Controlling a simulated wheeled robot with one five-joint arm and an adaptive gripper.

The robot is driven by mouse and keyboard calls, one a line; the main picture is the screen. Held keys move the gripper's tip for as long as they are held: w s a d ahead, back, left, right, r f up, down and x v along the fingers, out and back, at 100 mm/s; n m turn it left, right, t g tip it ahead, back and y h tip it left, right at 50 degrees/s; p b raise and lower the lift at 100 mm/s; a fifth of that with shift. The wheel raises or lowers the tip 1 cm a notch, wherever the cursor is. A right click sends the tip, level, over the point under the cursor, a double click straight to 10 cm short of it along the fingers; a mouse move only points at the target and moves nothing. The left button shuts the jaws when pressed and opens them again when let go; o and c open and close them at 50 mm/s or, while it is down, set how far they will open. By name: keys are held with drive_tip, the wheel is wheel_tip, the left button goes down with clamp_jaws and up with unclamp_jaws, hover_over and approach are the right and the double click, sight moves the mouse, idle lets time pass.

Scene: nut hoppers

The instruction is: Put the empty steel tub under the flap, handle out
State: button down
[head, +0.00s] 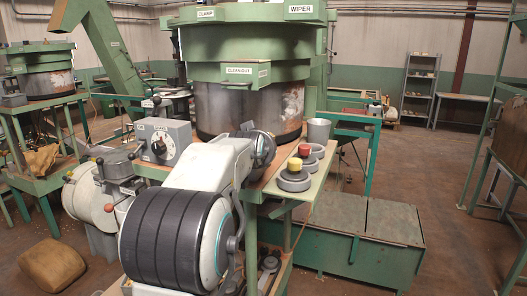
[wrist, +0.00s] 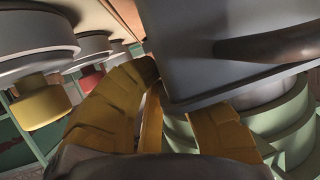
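My gripper (wrist: 180,90) shows in the wrist view with its yellow-brown fingers apart; one fingertip is partly hidden by a grey box-like thing. That grey thing (wrist: 195,50) has a flat face and a dark bar handle (wrist: 270,47); it lies very close to the fingers. I cannot tell whether it is the tub or whether the fingers touch it. In the head view my gripper (head: 262,150) is at the machine's front, partly behind my arm. A steel tub-like vessel (head: 318,133) stands right of it.
The hopper's steel drum (head: 250,108) rises behind my gripper. Grey pots with a yellow top (head: 294,165) and a red top (head: 304,150) stand on a ledge at right. A grey control box (head: 160,140) is at left.

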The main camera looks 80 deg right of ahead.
drive_tip(key=c, duration=1.9)
unclamp_jaws()
drive_tip(key=shift+f, duration=0.1)
drive_tip(key=o, duration=0.5)
drive_tip(key=shift+r, duration=0.2)
drive_tip(key=shift+a, duration=0.3)
drive_tip(key=b+v, duration=0.2)
drive_tip(key=v, duration=0.9)
drive_tip(key=shift+a+r+b, duration=0.1)
drive_tip(key=shift+a+b, duration=0.1)
drive_tip(key=shift+b, duration=0.2)
